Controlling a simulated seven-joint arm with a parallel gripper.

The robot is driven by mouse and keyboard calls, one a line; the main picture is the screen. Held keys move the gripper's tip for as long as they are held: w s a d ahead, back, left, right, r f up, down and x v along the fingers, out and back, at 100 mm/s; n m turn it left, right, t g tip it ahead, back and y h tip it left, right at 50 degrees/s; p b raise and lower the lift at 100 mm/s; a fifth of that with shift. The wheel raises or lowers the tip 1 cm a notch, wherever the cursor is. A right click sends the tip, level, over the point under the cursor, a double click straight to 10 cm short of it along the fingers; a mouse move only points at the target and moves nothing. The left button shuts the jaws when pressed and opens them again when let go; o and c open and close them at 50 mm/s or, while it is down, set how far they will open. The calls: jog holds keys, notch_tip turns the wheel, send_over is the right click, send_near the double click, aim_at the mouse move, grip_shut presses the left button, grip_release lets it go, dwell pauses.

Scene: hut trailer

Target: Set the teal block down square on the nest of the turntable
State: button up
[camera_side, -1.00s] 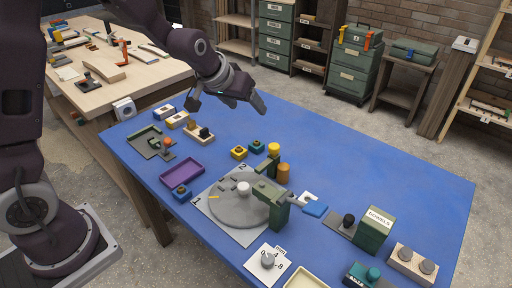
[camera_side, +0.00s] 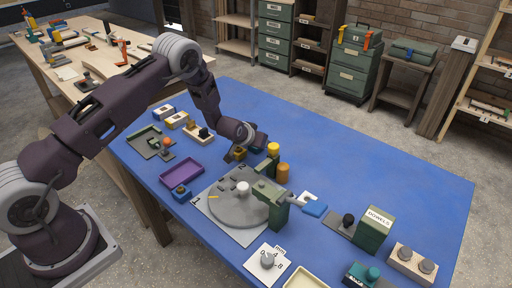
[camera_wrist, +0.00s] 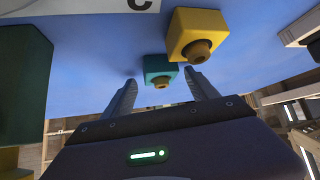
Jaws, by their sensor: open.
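The teal block (camera_wrist: 158,72), with a round brown knob, sits on the blue bench in the wrist view. It lies just beyond and between the tips of my gripper (camera_wrist: 161,80), whose two fingers are apart with nothing held. In the side view my gripper (camera_side: 250,150) is low over the bench behind the turntable (camera_side: 232,212) and hides the teal block. The turntable is a grey disc on a light square plate, with a white hub (camera_side: 243,188). Low grey pieces (camera_side: 226,184) on the disc may be the nest; I cannot tell for certain.
A yellow block (camera_wrist: 197,35) stands close beside the teal one. A purple tray (camera_side: 182,173) lies left.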

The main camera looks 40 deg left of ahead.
grip_shut()
